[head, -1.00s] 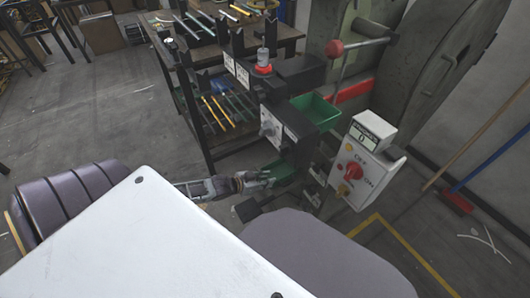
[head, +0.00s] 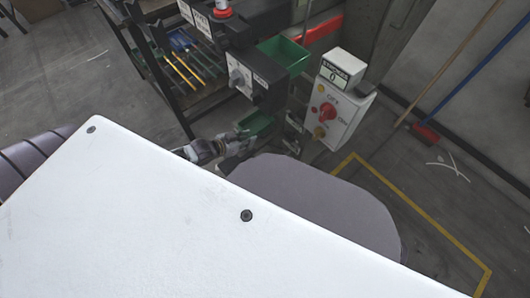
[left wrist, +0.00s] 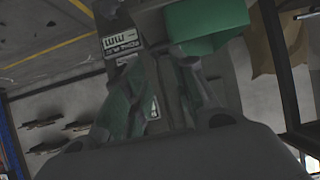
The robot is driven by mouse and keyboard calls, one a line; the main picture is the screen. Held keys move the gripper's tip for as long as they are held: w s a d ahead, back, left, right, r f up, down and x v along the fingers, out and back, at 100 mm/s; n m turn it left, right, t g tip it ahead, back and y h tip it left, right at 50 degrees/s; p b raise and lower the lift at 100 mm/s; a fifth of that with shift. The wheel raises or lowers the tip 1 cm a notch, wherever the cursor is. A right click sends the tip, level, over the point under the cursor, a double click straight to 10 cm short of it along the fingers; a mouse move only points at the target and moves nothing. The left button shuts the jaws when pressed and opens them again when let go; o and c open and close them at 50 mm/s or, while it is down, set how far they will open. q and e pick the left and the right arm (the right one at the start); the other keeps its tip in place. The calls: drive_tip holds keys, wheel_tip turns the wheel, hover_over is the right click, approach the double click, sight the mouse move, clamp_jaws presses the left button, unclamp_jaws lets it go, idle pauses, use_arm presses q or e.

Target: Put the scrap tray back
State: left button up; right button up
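My right gripper is not in view.
A larger green bin (head: 283,55) is mounted higher on the press; a green bin also shows in the left wrist view (left wrist: 207,24). A white control box (head: 335,108) stands to the right. A bench rack (head: 180,70) is behind left.

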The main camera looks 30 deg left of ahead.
use_arm(q)
drive_tip(key=s+d+r+n+g, duration=0.1)
drive_tip(key=s+d+r+g, duration=0.2)
drive_tip(key=s+d, duration=1)
drive_tip(key=shift+s+d+n+g+y, duration=0.35)
drive_tip(key=shift+d+g, duration=0.95)
drive_tip(key=shift+d, duration=0.75)
drive_tip(key=shift+f+p, duration=0.2)
drive_tip(key=shift+p, duration=0.55)
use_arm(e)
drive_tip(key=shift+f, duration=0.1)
